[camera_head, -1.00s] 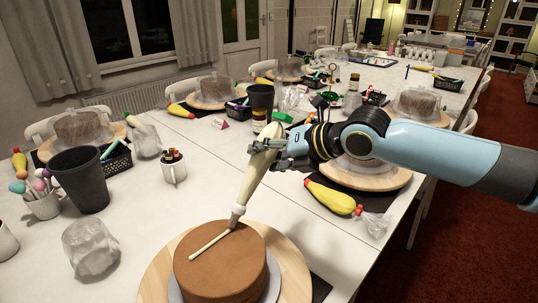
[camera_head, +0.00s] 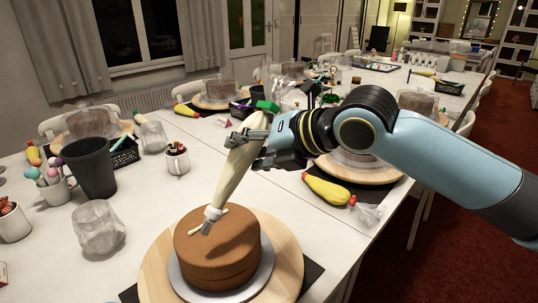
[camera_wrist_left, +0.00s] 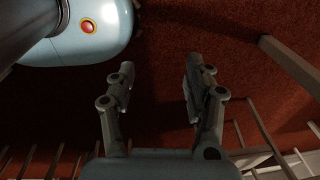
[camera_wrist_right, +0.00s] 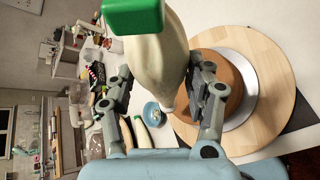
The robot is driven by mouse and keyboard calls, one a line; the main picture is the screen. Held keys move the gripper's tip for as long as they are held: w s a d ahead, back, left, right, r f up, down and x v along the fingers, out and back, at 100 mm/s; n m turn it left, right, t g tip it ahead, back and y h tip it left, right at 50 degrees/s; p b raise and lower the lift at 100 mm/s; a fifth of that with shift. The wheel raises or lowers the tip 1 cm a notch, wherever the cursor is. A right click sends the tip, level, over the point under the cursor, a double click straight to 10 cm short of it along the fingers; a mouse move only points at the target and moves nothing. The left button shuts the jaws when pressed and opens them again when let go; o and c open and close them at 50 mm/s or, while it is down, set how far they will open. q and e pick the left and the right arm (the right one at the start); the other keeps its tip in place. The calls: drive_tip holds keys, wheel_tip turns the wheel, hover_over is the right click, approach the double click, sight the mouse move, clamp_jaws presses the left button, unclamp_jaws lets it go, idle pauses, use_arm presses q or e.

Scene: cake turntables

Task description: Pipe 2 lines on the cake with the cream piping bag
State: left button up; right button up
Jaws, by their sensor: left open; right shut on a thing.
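The brown round cake (camera_head: 232,265) sits on a silver board on a wooden turntable (camera_head: 290,255). My right gripper (camera_head: 254,143) is shut on the cream piping bag (camera_head: 236,175) above the cake. The bag is tilted, its nozzle pointing down and left at the cake top; whether the tip touches cannot be told. A pale cream line (camera_head: 192,232) lies on the top, partly hidden by the nozzle. The bag's green end (camera_wrist_right: 133,15) and the cake (camera_wrist_right: 222,80) also show in the right wrist view. My left gripper (camera_wrist_left: 157,85) is open and empty above the red floor.
A yellow piping bag (camera_head: 328,189) lies to the right. More covered cakes stand farther back.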

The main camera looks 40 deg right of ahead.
sight(247, 167)
drive_tip(key=shift+w+a+f, duration=0.2)
drive_tip(key=shift+w+f, duration=0.25)
drive_tip(key=shift+d+f+b, duration=0.1)
drive_tip(key=shift+f+b, duration=0.75)
drive_tip(key=shift+b, duration=0.15)
drive_tip(key=shift+s+f+b, duration=0.1)
drive_tip(key=shift+f+b, duration=0.3)
drive_tip(key=shift+f, duration=0.35)
drive_tip(key=shift+f+b, duration=0.3)
drive_tip(key=shift+b, duration=0.2)
drive_tip(key=shift+r, duration=0.1)
drive_tip(key=shift+o, duration=0.7)
drive_tip(key=c, duration=0.4)
use_arm(q)
drive_tip(key=f, duration=0.2)
drive_tip(key=w+f, duration=0.1)
drive_tip(key=f, duration=0.1)
drive_tip(key=shift+w+d+f, duration=0.1)
drive_tip(key=shift+w, duration=0.1)
use_arm(e)
drive_tip(key=shift+c, duration=0.9)
